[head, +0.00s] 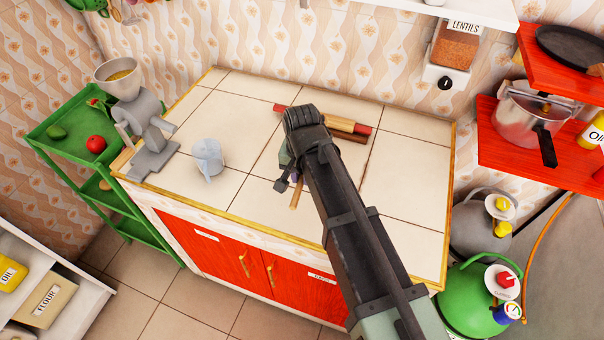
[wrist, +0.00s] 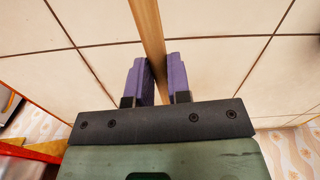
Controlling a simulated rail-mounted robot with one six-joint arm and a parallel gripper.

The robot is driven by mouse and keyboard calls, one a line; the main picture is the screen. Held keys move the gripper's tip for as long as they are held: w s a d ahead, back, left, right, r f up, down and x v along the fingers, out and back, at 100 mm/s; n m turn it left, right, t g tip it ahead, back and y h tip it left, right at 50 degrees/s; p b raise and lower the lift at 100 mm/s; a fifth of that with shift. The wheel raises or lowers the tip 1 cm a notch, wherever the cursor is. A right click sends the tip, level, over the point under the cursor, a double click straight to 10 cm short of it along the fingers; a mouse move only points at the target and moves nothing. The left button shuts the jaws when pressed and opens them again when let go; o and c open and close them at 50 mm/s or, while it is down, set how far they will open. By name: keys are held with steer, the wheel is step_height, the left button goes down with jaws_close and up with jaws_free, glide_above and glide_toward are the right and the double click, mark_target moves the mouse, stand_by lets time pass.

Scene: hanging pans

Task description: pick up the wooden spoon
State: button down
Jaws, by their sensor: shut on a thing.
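The wooden spoon shows as a thin light-brown handle (head: 297,194) sticking out below my gripper over the tiled counter in the head view. In the wrist view the handle (wrist: 149,35) runs from the top edge down between the two purple fingers. My gripper (wrist: 160,82) is shut on it there; in the head view my gripper (head: 288,178) is partly hidden by my dark arm. The spoon's bowl is not visible in either view. I cannot tell whether the spoon touches the tiles.
A rolling pin with red ends (head: 340,124) and a dark brown stick (head: 353,138) lie behind my arm. A pale blue jug (head: 208,156) and a grey grinder (head: 150,135) stand on the left. The counter's tiles (head: 400,190) are clear on the right.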

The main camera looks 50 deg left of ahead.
step_height(320, 180, up, 13)
steer(key=p, duration=1)
step_height(320, 180, down, 6)
steer(key=b, duration=0.5)
steer(key=shift+r+b, duration=0.1)
steer(key=shift+b, duration=0.2)
steer(key=shift+r+p, duration=0.3)
